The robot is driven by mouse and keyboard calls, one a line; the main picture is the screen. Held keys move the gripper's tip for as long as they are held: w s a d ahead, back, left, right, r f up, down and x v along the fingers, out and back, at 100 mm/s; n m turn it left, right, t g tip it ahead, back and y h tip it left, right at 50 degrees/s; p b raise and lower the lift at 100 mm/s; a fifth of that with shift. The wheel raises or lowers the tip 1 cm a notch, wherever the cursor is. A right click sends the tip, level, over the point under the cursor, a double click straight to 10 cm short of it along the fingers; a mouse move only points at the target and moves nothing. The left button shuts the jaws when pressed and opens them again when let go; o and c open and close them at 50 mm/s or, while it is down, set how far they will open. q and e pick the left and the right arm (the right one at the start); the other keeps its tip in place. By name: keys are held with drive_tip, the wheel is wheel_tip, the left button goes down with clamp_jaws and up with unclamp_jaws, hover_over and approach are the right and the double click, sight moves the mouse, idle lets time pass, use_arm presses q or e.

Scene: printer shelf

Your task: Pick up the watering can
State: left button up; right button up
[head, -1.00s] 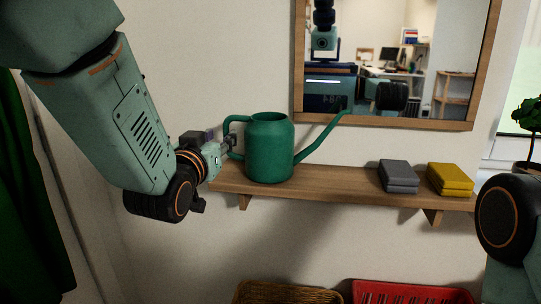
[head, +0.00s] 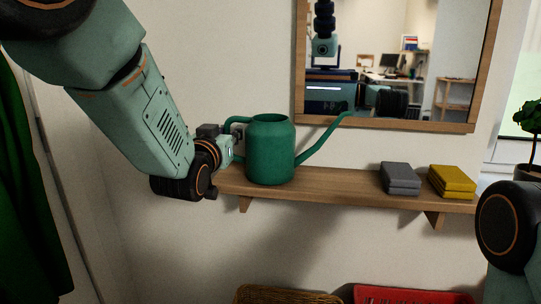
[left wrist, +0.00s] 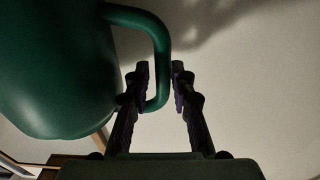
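The green watering can (head: 270,150) stands upright on the wooden shelf (head: 330,184), its spout pointing right and its loop handle pointing left. My left gripper (head: 238,142) is at the handle, to the left of the can's body. In the left wrist view the can's body (left wrist: 55,70) fills the upper left. There, the handle (left wrist: 162,55) passes between the two fingertips of my left gripper (left wrist: 161,68). A gap shows between the fingers, and they do not look closed on the handle. The handle's lower end is partly hidden behind the left finger. My right gripper is out of view.
Grey blocks (head: 400,178) and yellow blocks (head: 452,181) lie on the shelf's right part. A wood-framed mirror (head: 388,122) hangs above it. A wicker basket (head: 288,294) and a red basket (head: 410,295) are below. A potted plant (head: 528,120) stands at the far right.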

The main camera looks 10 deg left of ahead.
use_arm(q)
drive_tip(key=shift+a, duration=0.2)
clamp_jaws()
drive_tip(key=shift+w+r, duration=0.1)
drive_tip(key=shift+r, duration=0.1)
idle(0.4)
